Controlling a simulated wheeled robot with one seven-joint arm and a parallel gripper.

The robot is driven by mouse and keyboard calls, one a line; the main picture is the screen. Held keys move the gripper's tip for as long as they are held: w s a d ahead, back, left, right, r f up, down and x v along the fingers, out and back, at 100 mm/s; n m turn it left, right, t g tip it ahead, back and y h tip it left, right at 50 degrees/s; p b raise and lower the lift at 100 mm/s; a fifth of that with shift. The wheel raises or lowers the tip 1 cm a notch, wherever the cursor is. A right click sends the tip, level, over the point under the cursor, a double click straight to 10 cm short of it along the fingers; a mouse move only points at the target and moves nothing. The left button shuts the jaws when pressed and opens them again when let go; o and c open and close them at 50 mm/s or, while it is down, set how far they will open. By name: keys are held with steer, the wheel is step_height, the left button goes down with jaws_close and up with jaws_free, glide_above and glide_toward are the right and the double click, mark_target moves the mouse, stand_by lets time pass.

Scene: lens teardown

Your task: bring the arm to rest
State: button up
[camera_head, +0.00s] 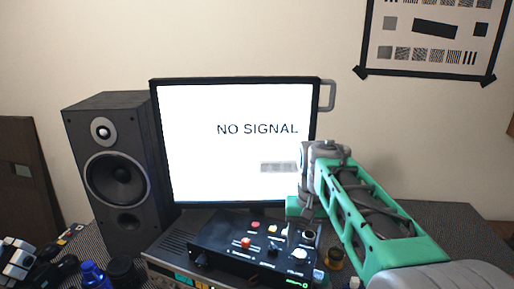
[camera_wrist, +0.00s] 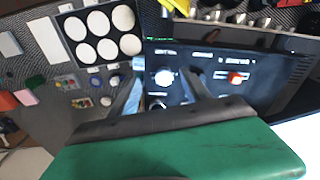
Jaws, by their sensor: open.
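My gripper (camera_head: 308,212) is in front of the lower right part of the monitor, above the right end of a black control box (camera_head: 225,243). In the wrist view my gripper (camera_wrist: 164,72) has its two fingers spread apart with nothing held between them. Behind the gap lies the box's panel with a white knob (camera_wrist: 164,78); I cannot tell how far the fingertips are from it. My green arm (camera_head: 375,225) reaches in from the lower right. The fingertips are small and partly unclear in the head view.
A monitor (camera_head: 200,145) reading "NO SIGNAL" stands behind the box, with a speaker (camera_head: 117,175) to its left. A red knob (camera_wrist: 237,77) sits on the panel. A dark tray (camera_wrist: 68,58) holds several white discs. Small items crowd the table's left; space above is open.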

steer(key=s+f+t, duration=0.1)
steer(key=s+f, duration=0.2)
steer(key=s, duration=0.5)
steer(key=s+f+n+t, duration=0.1)
steer(key=s+f+t, duration=0.1)
steer(key=s, duration=0.6)
steer(key=shift+f+n, duration=0.3)
steer(key=shift+f, duration=0.55)
